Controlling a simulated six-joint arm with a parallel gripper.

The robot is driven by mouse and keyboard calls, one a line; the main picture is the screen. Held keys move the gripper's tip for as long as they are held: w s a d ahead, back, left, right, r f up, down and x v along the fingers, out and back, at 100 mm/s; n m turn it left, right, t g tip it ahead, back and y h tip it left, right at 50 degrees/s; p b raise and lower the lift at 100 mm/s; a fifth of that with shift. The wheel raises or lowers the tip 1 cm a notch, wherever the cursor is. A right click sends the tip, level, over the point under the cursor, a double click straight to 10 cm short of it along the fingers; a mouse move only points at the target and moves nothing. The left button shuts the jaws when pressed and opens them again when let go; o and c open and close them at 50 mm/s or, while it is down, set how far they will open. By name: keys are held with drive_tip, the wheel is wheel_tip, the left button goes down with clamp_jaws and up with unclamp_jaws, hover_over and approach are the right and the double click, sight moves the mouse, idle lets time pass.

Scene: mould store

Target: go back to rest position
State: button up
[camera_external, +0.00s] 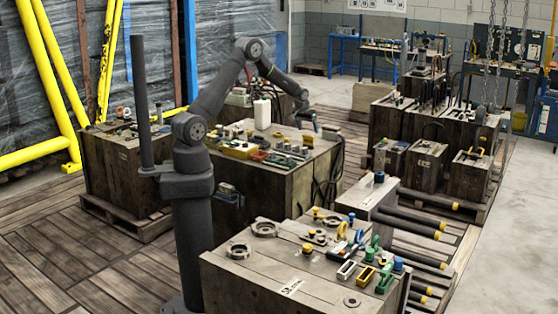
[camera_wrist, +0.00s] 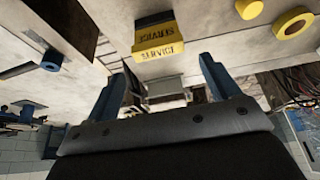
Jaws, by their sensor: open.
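My gripper (camera_external: 307,118) hangs at the end of my raised, bent arm, near the far right part of the middle wooden crate's top (camera_external: 300,148). In the wrist view my gripper (camera_wrist: 160,75) shows two blue fingers spread wide apart, with nothing visibly held between them. A yellow block marked SERVICE (camera_wrist: 156,42) lies beyond the fingertips in the wrist view, apart from them. A grey boxy thing (camera_wrist: 165,88) shows between the fingers, seemingly in the background.
A white bottle (camera_external: 262,113) and several small parts stand on the middle crate. The near crate (camera_external: 250,271) carries rings and coloured fittings. More crates (camera_external: 425,181) stand at right, a crate (camera_external: 113,165) at left. Chains (camera_external: 502,50) hang at right. Concrete floor is clear at far right.

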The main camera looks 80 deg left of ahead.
drive_tip(key=w+d+r, duration=0.1)
drive_tip(key=d+r, duration=0.7)
drive_tip(key=d, duration=0.5)
drive_tip(key=w+d+m+t+h, duration=0.15)
drive_tip(key=w+d, duration=0.35)
drive_tip(key=d, duration=0.7)
drive_tip(key=w+d+m+g, duration=0.1)
drive_tip(key=w+d+m, duration=0.3)
drive_tip(key=d, duration=0.8)
drive_tip(key=d+f+m+h, duration=0.1)
drive_tip(key=d+m, duration=0.4)
drive_tip(key=d, duration=2.7)
drive_tip(key=shift+s+d+f+t+h, duration=0.2)
drive_tip(key=shift+s+t+h, duration=0.25)
drive_tip(key=shift+h, duration=0.1)
drive_tip(key=w+a+n, duration=0.1)
drive_tip(key=a+n, duration=0.1)
drive_tip(key=a, duration=0.8)
drive_tip(key=w+a+n+y, duration=0.1)
drive_tip(key=w+a, duration=0.1)
drive_tip(key=a, duration=0.8)
drive_tip(key=shift+a+r+n, duration=0.2)
drive_tip(key=shift+a+n, duration=0.15)
